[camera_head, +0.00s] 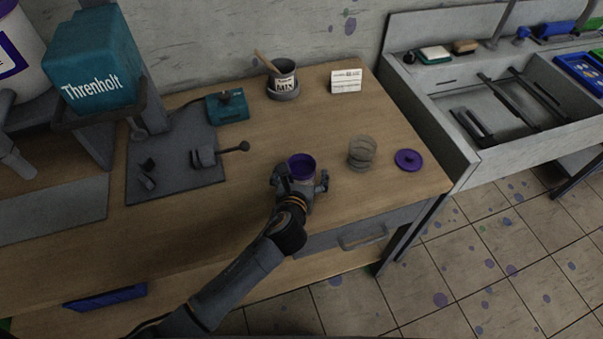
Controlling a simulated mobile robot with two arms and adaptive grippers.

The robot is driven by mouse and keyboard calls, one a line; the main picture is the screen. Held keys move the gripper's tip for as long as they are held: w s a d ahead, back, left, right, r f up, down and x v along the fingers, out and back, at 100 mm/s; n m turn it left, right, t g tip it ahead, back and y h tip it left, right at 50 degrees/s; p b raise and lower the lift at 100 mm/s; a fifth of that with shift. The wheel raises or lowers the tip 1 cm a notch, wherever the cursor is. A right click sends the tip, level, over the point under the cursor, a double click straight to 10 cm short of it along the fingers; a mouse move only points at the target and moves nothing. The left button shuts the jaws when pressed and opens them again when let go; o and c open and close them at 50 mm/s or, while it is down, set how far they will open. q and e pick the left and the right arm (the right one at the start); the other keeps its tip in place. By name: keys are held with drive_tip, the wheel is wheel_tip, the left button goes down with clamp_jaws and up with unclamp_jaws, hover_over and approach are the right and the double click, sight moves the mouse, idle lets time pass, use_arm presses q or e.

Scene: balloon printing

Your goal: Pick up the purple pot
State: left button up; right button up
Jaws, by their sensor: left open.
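The purple pot (301,166) stands upright on the wooden table, near its front edge. It looks open at the top and purple inside. My left gripper (301,183) is at the pot from the front, with one finger on each side of it. The fingers are spread, and I cannot tell whether they touch the pot. The gripper hides the pot's lower part. My right gripper is not in view.
A grey pot with a wooden stick (283,80) and a white card (346,81) stand behind. A teal Threnholt machine (95,60) is left. A sink (500,110) adjoins the right side.

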use_arm(q)
drive_tip(key=c, duration=1.5)
drive_tip(key=shift+o, duration=0.2)
